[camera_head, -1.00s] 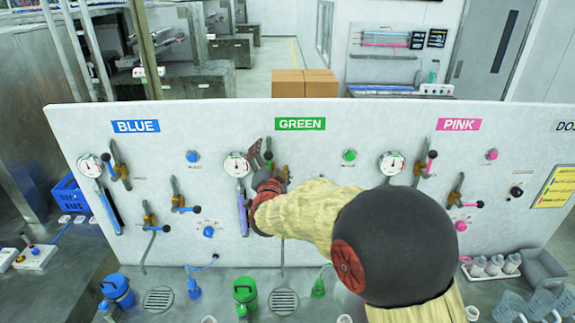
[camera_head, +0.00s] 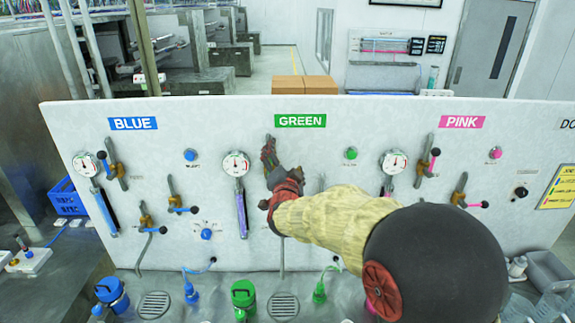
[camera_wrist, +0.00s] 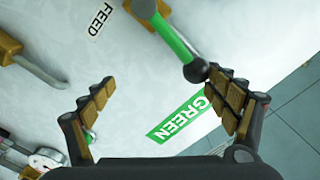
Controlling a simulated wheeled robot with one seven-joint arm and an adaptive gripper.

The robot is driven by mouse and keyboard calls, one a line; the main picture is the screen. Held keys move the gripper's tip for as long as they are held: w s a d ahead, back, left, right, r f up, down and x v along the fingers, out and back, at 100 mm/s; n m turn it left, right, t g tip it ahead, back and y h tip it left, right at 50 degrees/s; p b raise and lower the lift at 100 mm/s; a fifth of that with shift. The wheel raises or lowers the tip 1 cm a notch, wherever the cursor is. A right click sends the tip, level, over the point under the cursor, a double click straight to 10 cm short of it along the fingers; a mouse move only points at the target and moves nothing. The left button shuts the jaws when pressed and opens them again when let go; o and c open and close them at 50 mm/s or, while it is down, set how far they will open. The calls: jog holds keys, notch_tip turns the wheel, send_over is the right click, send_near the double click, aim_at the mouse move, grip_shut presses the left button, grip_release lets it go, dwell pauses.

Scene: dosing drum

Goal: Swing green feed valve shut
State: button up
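The GREEN label (camera_head: 300,121) is at the top middle of the white panel, and it also shows in the wrist view (camera_wrist: 181,118). The green feed valve lever (camera_wrist: 172,36) shows in the wrist view beside the FEED label (camera_wrist: 101,18). It is a green bar ending in a dark ball knob (camera_wrist: 196,70). My gripper (camera_wrist: 162,88) is open with its fingers wide apart. The knob is close to the right fingertip; I cannot tell whether they touch. In the head view my gripper (camera_head: 268,156) is below the GREEN label and hides most of this valve.
A pressure gauge (camera_head: 236,164) is just left of my gripper. The BLUE valves (camera_head: 116,166) are further left, and the PINK valves (camera_head: 425,164) are to the right. Bottles and drains stand on the counter below the panel. My arm covers part of the green section.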

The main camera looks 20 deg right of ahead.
jog(key=shift+s+d+f+b, duration=0.2)
jog(key=shift+d+f+b, duration=0.35)
jog(key=shift+b, duration=0.15)
jog(key=shift+s+d+f+b, duration=0.15)
jog(key=shift+d+f+b, duration=0.25)
jog(key=shift+f+b, duration=0.25)
jog(key=shift+s+d+f+b, duration=0.15)
jog(key=shift+d+f+b, duration=0.55)
jog(key=shift+b, duration=0.75)
jog(key=shift+f, duration=0.25)
jog(key=shift+s+d+f+b, duration=0.1)
jog(key=shift+d+f+b, duration=0.15)
jog(key=shift+f+b, duration=0.9)
jog(key=shift+r+b, duration=0.15)
jog(key=shift+b, duration=0.2)
notch_tip(320, 180, down, 2)
jog(key=shift+f+b, duration=0.1)
jog(key=shift+b, duration=1)
jog(key=shift+r, duration=0.2)
